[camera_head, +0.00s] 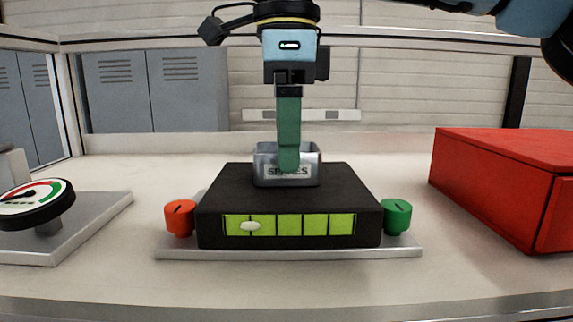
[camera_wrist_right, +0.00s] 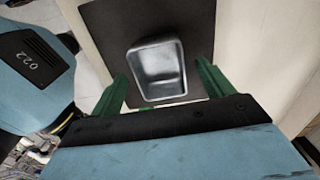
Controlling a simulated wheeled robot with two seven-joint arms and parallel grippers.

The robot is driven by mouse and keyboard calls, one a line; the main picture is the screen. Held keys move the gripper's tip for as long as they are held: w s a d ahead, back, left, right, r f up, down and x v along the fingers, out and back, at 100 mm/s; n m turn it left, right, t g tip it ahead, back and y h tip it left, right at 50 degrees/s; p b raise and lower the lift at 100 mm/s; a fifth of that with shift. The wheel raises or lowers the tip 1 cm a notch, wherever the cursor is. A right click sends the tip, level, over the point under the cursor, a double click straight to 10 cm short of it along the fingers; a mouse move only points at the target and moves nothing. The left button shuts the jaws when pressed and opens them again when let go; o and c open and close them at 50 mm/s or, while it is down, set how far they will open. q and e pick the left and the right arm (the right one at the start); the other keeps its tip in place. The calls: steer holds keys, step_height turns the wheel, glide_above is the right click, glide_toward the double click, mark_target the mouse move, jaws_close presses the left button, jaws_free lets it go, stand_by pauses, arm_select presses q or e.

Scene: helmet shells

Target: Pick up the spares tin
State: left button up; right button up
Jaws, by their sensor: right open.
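The spares tin (camera_head: 312,165) is a small open-topped metal tin with a label, partly hidden by my fingers. It stands upright on top of a black box (camera_head: 225,190). My right gripper (camera_head: 288,165) points down at the tin, and its green fingers overlap the label. In the right wrist view the tin (camera_wrist_right: 170,92) looks empty. There, my right gripper (camera_wrist_right: 163,84) is open, with one finger on either side of the tin and gaps visible between. My left gripper is not in view.
The black box has a row of yellow-green panels, an orange knob (camera_head: 180,217) and a green knob (camera_head: 396,215), on a metal plate (camera_head: 290,252). A dial gauge (camera_head: 38,203) stands at the left. A red box (camera_head: 500,185) stands at the right.

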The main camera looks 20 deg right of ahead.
steer(key=shift+f, duration=1.05)
steer(key=c, duration=1.1)
steer(key=shift+r, duration=0.1)
